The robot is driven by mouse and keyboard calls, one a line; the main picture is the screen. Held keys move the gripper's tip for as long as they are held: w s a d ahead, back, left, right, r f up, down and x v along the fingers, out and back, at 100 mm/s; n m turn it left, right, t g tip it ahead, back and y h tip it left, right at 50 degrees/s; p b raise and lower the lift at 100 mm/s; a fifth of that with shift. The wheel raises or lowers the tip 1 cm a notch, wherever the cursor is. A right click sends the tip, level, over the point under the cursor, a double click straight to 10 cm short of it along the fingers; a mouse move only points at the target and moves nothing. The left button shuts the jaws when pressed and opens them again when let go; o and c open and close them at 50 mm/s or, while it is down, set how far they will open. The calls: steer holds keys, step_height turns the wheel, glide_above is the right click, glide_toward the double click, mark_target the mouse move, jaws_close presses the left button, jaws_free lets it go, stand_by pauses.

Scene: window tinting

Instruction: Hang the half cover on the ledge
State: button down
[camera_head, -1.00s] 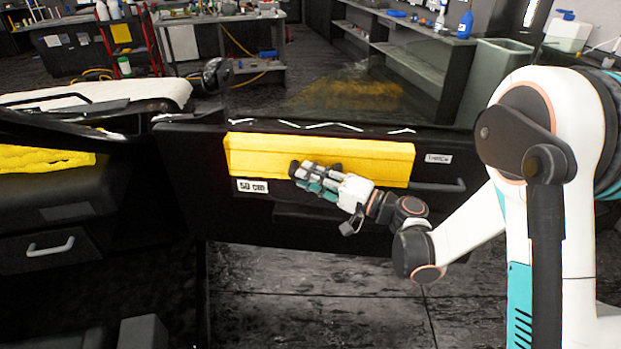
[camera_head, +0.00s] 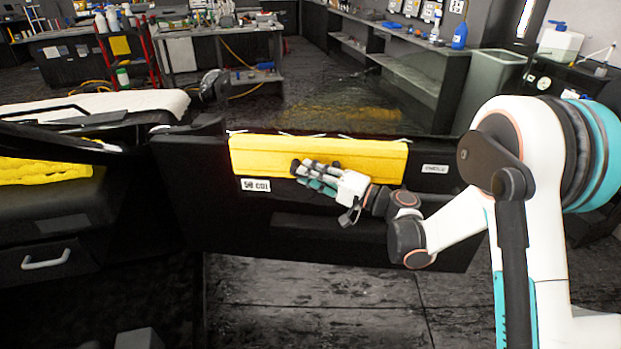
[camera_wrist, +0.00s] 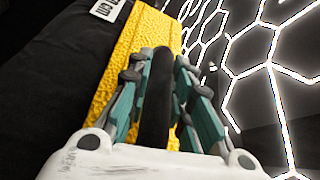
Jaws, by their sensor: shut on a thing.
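The half cover is a long yellow cloth-like piece (camera_head: 260,158) lying along the upper face of the black door panel (camera_head: 230,225), with its top edge at the door's upper edge. In the wrist view the yellow cover (camera_wrist: 140,40) runs past my fingers. My gripper (camera_head: 300,170) is in front of the cover's middle, coming from the right. In the wrist view my gripper (camera_wrist: 160,65) has its fingers close together around a dark, rounded strip. Whether the cover hangs by itself cannot be told, and its part behind the fingers is hidden.
A label with "50 cm" lettering (camera_head: 256,185) sits below the cover's left end, and another label (camera_head: 435,169) is at its right. Window glass rises behind the door's top edge. Floor below the door is clear.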

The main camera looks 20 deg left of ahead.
steer(key=shift+w+a+f, duration=0.1)
steer(key=shift+w+f, duration=0.35)
steer(key=shift+w, duration=0.35)
steer(key=shift+w+a+f, duration=0.15)
steer(key=shift+w+f, duration=0.35)
steer(key=shift+w, duration=0.35)
steer(key=shift+w+a+f, duration=0.1)
steer(key=shift+w+f, duration=0.35)
steer(key=shift+w, duration=0.35)
steer(key=c, duration=1.4)
jaws_free()
steer(key=shift+o, duration=0.2)
steer(key=v, duration=1.2)
steer(key=shift+s+r, duration=0.1)
